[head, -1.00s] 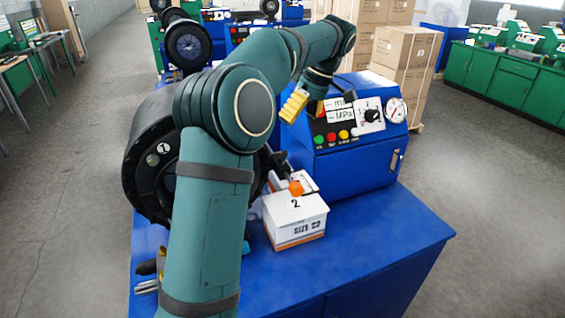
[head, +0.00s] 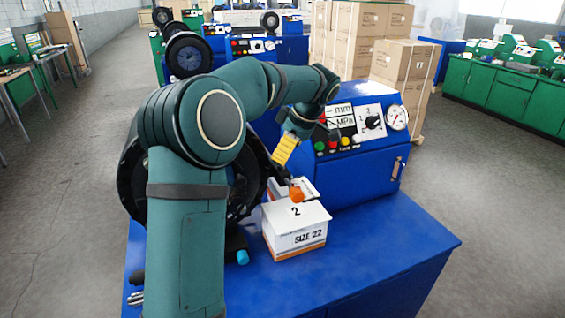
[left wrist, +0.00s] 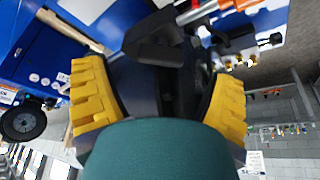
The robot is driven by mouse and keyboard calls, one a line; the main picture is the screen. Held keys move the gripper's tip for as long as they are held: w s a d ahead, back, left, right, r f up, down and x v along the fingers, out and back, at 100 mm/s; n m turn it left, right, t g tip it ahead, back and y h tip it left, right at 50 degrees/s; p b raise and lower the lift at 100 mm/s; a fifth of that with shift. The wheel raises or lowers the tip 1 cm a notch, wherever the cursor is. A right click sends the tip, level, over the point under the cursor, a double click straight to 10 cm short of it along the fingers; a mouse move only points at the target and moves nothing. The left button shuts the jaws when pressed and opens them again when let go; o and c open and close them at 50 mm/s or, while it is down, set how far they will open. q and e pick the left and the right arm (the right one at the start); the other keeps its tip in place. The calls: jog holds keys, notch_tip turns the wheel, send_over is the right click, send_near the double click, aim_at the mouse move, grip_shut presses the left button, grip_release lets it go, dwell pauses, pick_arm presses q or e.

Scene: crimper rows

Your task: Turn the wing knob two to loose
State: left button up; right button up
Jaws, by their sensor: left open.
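My left gripper (head: 281,158) reaches down over the back of the blue bench, in front of the machine's control panel. Its yellow fingers stand apart in the left wrist view (left wrist: 160,95), with nothing gripped. A dark handle-like part (left wrist: 155,45) shows beyond the fingers there; I cannot tell whether it is the wing knob. In the head view a small orange piece (head: 296,195) shows below the gripper, at the back edge of a white box (head: 296,238) marked 2 and "SIZE 22". No wing knob can be made out for certain. My right gripper is not in view.
The blue machine's panel (head: 348,130) carries buttons, a dark selector and a round gauge (head: 396,117). The large black round head (head: 130,170) is partly hidden behind my left arm. The blue bench top (head: 390,240) is clear at the right. Cartons (head: 400,75) stand behind.

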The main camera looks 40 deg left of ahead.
pick_arm(q)
jog(key=shift+x, duration=1.55)
jog(key=c, duration=1.2)
jog(key=shift+n+g, duration=0.4)
jog(key=shift+n, duration=0.7)
jog(key=shift+r+n+g+h+p, duration=0.1)
jog(key=shift+n+g+h+p, duration=0.3)
jog(key=shift+n+p, duration=0.6)
jog(key=shift+n+g+h+p, duration=0.6)
jog(key=shift+n+p, duration=0.4)
jog(key=shift+n, duration=1.3)
